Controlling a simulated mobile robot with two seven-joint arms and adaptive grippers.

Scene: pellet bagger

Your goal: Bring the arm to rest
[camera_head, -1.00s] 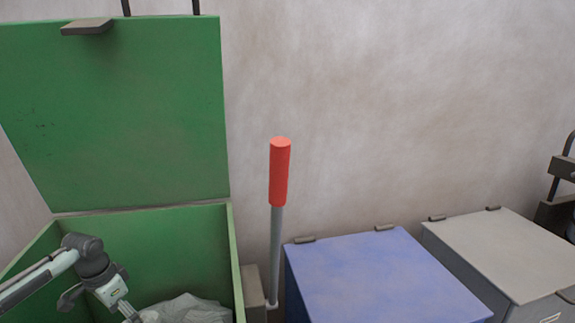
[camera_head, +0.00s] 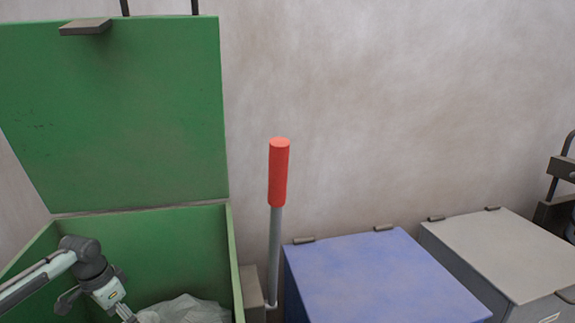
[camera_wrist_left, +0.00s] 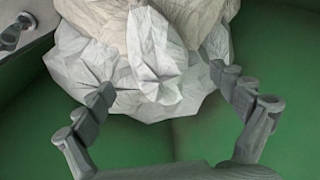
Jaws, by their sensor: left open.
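My left arm (camera_head: 98,275) reaches down into the open green bin (camera_head: 180,240) from the left in the head view. My left gripper (camera_wrist_left: 163,90) is open in the left wrist view, its two fingers spread apart. A crumpled white bag (camera_wrist_left: 155,60) lies in front of and partly between the fingertips. The bag also shows low in the bin in the head view (camera_head: 195,310). I cannot tell whether a fingertip touches it. The gripper's tips are cut off by the lower edge of the head view. My right gripper is not in view.
The bin's green lid (camera_head: 120,110) stands raised against the wall. A lever with a red handle (camera_head: 279,172) stands upright right of the bin. A blue lidded box (camera_head: 380,280) and a grey lidded box (camera_head: 500,250) stand further right. The air above the boxes is clear.

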